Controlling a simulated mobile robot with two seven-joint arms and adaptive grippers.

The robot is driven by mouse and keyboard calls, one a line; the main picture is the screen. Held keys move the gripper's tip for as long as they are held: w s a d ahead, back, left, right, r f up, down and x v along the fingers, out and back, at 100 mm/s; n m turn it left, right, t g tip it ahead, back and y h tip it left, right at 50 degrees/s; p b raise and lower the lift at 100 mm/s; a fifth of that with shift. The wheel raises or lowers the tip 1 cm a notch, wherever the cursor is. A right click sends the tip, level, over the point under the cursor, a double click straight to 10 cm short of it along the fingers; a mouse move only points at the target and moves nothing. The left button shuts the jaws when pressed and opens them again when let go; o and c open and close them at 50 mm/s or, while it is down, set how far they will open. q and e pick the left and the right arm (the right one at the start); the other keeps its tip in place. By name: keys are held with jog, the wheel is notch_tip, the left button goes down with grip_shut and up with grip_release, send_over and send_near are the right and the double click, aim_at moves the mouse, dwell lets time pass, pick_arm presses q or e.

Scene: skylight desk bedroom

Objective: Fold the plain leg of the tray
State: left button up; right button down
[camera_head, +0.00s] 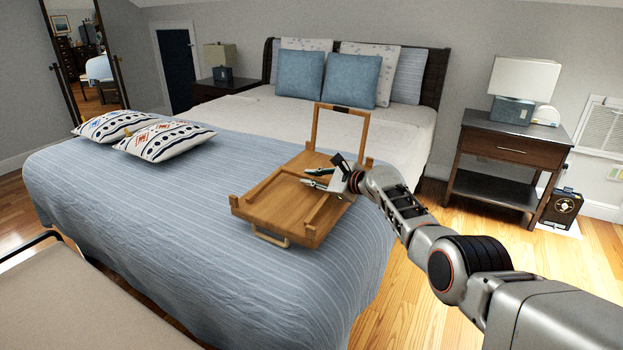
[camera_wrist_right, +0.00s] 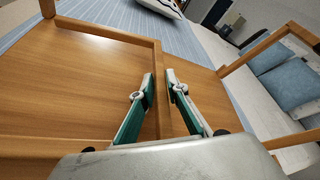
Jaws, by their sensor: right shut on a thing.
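The wooden tray (camera_head: 262,200) lies on the bed, its flat panel also filling the left of the right wrist view (camera_wrist_right: 85,75). One leg (camera_head: 315,128), a wooden frame with a dark piece on its top bar, stands upright at the tray's far end. A pale loop (camera_head: 272,239) shows at the near edge; I cannot tell if it is the plain leg. My right gripper (camera_head: 305,178) is low over the tray. In the wrist view its fingertips (camera_wrist_right: 159,77) close on a thin wooden bar (camera_wrist_right: 158,55) of the tray. My left gripper is out of view.
The bed's striped blue cover (camera_head: 150,230) is clear left of the tray. Two patterned pillows (camera_head: 165,140) lie farther left. A nightstand (camera_head: 510,150) with a lamp (camera_head: 523,78) stands at the right, beyond bare wooden floor (camera_head: 450,225).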

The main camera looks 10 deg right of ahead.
jog(key=c, duration=2.1)
grip_release()
jog(key=shift+a, duration=0.15)
jog(key=shift+d, duration=0.25)
jog(key=shift+s+d+r, duration=0.15)
jog(key=shift+s+d, duration=0.05)
jog(key=shift+d, duration=0.2)
jog(key=shift+s+d+r, duration=0.1)
jog(key=shift+s+d, duration=0.25)
jog(key=shift+s, duration=0.05)
jog(key=shift+s+d+r, duration=0.15)
jog(key=shift+s+r, duration=0.05)
jog(key=shift+s, duration=0.4)
jog(key=shift+v, duration=4.3)
